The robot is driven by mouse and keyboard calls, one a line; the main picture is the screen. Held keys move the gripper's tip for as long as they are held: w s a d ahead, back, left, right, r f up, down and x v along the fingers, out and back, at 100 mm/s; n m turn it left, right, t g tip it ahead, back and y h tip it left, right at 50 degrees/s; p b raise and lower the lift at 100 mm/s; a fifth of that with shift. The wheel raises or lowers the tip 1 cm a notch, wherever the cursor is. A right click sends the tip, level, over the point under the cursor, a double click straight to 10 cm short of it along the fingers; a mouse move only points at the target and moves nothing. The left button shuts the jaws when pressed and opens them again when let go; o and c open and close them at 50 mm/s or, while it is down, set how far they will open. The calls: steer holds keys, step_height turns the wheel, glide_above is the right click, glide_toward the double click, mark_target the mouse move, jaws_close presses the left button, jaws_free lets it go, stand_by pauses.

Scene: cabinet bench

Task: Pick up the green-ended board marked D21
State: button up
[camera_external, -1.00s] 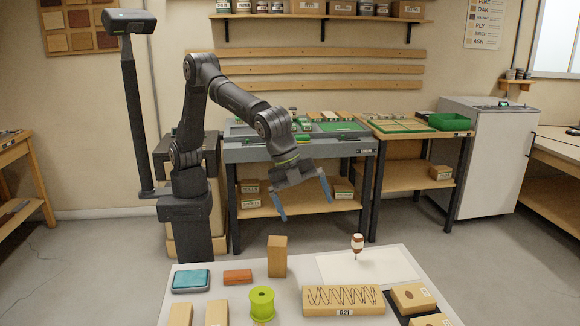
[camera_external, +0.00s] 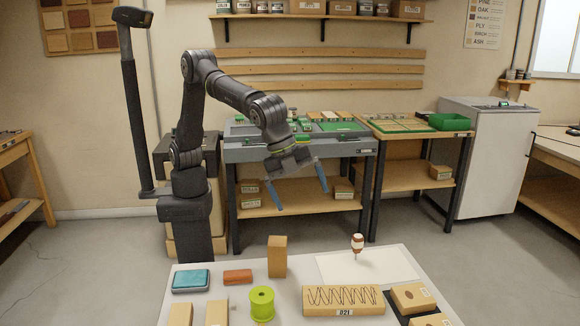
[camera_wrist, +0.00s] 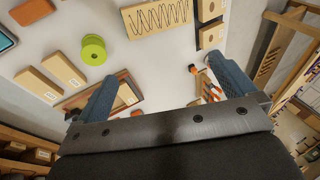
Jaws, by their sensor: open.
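A tan board (camera_external: 343,296) with a dark zigzag line on top lies at the front right of the white table. Its front label reads like D21 or 021, and I see no green end on it. It also shows at the top of the wrist view (camera_wrist: 158,30). Several small boards with green parts (camera_external: 318,117) lie on the grey bench behind; their labels are too small to read. My gripper (camera_external: 300,197) is open and empty, in the air between the white table and the grey bench. Its two blue-grey fingers show spread apart in the wrist view (camera_wrist: 163,70).
The white table (camera_external: 300,272) also holds a lime spool (camera_external: 262,304), an upright tan block (camera_external: 277,256), a teal case (camera_external: 190,281), an orange-brown block (camera_external: 238,276) and a brown-and-white bottle (camera_external: 357,244).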

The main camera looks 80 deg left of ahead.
stand_by(0.4)
steer(key=s+d+f+n+y, duration=0.1)
steer(key=s+d+f+n, duration=0.15)
steer(key=f+n, duration=0.45)
steer(key=s+d+f+n, duration=0.2)
steer(key=s+f+n, duration=0.1)
steer(key=f+n, duration=0.4)
steer(key=n, duration=0.3)
glide_above(308, 297)
steer(key=s, duration=0.3)
steer(key=shift+y, duration=0.3)
step_height(308, 297, down, 11)
steer(key=shift+w+a+r, duration=0.15)
steer(key=shift+w+x, duration=0.15)
steer(key=shift+x, duration=1.2)
steer(key=shift+w+x, duration=0.1)
steer(key=shift+x, duration=1.25)
steer(key=shift+a+r+t, duration=0.1)
steer(key=shift+r+t, duration=0.1)
steer(key=shift+t, duration=0.1)
steer(key=c, duration=1.1)
